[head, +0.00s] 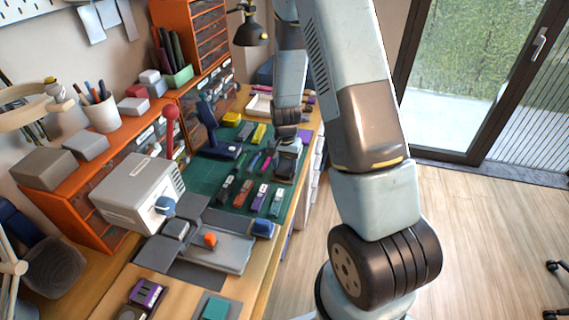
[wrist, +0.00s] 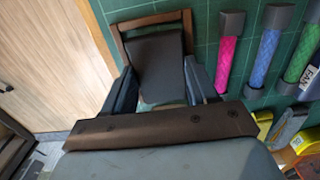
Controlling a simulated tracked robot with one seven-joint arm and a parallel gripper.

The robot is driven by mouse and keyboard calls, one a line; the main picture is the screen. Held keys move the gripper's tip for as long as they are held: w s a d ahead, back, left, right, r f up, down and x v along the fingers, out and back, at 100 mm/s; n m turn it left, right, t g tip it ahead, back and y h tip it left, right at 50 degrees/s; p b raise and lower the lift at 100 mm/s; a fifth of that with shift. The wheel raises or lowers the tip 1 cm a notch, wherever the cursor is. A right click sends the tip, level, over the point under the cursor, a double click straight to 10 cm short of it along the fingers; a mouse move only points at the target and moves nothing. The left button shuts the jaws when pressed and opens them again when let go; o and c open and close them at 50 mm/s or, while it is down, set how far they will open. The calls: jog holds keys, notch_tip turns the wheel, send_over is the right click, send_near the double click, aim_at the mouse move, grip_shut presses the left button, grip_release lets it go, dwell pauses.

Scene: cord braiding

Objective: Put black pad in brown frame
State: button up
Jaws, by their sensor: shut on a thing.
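The black pad (wrist: 158,55) is between the two fingers of my gripper (wrist: 160,72) in the wrist view, and the gripper is shut on it. The brown frame (wrist: 152,20) shows just beyond the pad, with its bars along the pad's far edge and upper sides. The pad overlaps the frame's opening in this view; I cannot tell whether it is seated or held above. The near part of the frame is hidden by the pad and fingers. In the head view my gripper (head: 288,163) is low at the right edge of the green mat, and pad and frame cannot be made out.
Pink (wrist: 229,45), blue and green braided cords with grey ends lie right of the frame on the green mat (wrist: 206,25). More cord pieces lie in front on the mat. A grey machine (head: 135,195) stands at the left.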

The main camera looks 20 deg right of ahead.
jog(key=o, duration=1.1)
jog(key=shift+r, duration=0.1)
notch_tip(320, 180, up, 13)
notch_tip(320, 180, up, 10)
jog(key=n+t, duration=0.1)
jog(key=n, duration=0.1)
send_over(285, 167)
jog(key=s, duration=0.4)
jog(key=s+r+n+t, duration=0.1)
jog(key=s+r, duration=0.4)
jog(key=s, duration=0.2)
jog(key=s+r+n+t, duration=0.2)
jog(key=s+r, duration=0.4)
jog(key=s, duration=0.1)
jog(key=s+r+n+t, duration=0.1)
jog(key=s+r, duration=0.5)
jog(key=s, duration=0.1)
jog(key=shift+a+n+t, duration=0.1)
jog(key=shift+n+t, duration=0.2)
jog(key=shift+n, duration=0.1)
